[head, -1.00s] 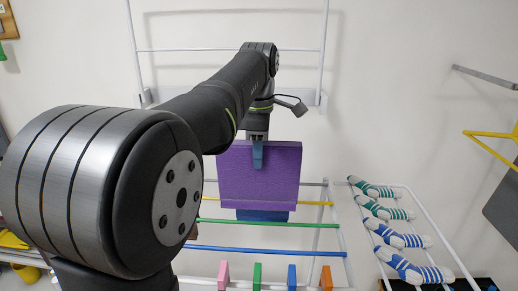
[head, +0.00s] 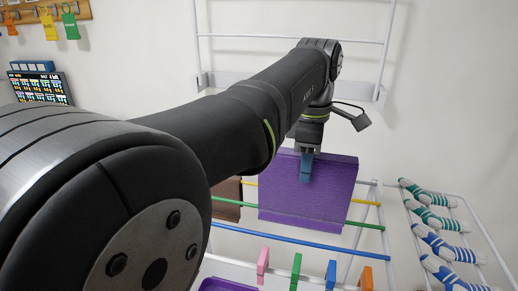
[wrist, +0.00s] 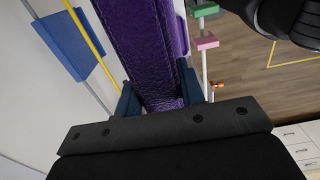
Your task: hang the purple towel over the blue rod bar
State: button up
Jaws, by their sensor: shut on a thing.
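The purple towel (head: 312,195) is held upright in the head view, its lower edge close above the blue rod bar (head: 290,241) in the picture. It is apart from the bar as far as I can tell. My gripper (head: 306,168) is shut on the towel's upper part. In the wrist view the towel (wrist: 145,45) runs between the two fingers of my gripper (wrist: 160,98). The towel hides the middle of the green and yellow rods in the head view. The blue rod cannot be made out in the wrist view.
The green rod (head: 232,202) and yellow rod (head: 362,202) lie behind. A brown cloth (head: 227,197) hangs left of the towel; a blue cloth (wrist: 68,45) shows beside the yellow rod. Pink (head: 263,265), green, blue and orange clips stand in front. Striped socks (head: 430,220) lie at right.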

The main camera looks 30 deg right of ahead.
aim_at(297, 241)
jog(key=shift+f, duration=11.9)
jog(key=o, duration=0.9)
jog(key=shift+c, duration=0.2)
notch_tip(297, 241, up, 17)
jog(key=shift+r, duration=0.2)
